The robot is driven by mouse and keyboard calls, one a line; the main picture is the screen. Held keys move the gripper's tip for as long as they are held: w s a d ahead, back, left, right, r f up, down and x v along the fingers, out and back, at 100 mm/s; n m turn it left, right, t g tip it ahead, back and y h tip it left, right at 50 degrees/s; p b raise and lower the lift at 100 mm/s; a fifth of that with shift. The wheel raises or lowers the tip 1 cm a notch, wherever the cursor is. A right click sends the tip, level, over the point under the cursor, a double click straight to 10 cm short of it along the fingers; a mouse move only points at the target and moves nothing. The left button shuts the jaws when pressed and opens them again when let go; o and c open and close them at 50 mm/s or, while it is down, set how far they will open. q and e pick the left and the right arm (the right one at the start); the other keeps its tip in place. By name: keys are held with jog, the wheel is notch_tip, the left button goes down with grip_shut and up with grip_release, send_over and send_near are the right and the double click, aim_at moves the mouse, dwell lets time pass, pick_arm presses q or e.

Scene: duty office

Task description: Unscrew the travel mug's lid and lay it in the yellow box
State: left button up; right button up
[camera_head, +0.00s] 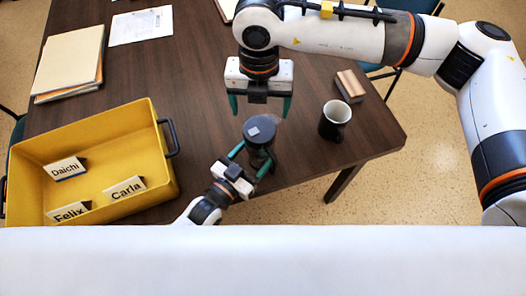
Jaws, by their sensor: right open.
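The travel mug (262,160) stands near the table's front edge, with its dark round lid (260,130) on top, marked by a pale square. My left gripper (251,160) comes from below, its green fingers on either side of the mug's body and closed on it. My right gripper (260,105) points down just behind the lid in the picture, its fingers wide apart and empty. The yellow box (90,132) is at the left and holds name signs reading Daichi (66,171), Felix (70,213) and Carla (126,190).
A black-and-white cup (335,121) stands right of the travel mug, with a wooden block (349,86) behind it. Folders (70,60) and a printed sheet (140,27) lie at the back left. The dark table (195,90) is clear between box and mug.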

aim_at(259, 129)
pick_arm(q)
jog(key=shift+w+d, duration=0.45)
jog(key=shift+w, duration=0.05)
pick_arm(e)
jog(key=shift+s+a+r, duration=0.1)
jog(key=shift+s+a, duration=0.05)
pick_arm(q)
jog(key=shift+w+d, duration=0.15)
jog(key=shift+w, duration=0.1)
jog(key=c, duration=1.4)
grip_shut()
pick_arm(e)
jog(key=m, duration=0.4)
jog(key=shift+f, duration=4.05)
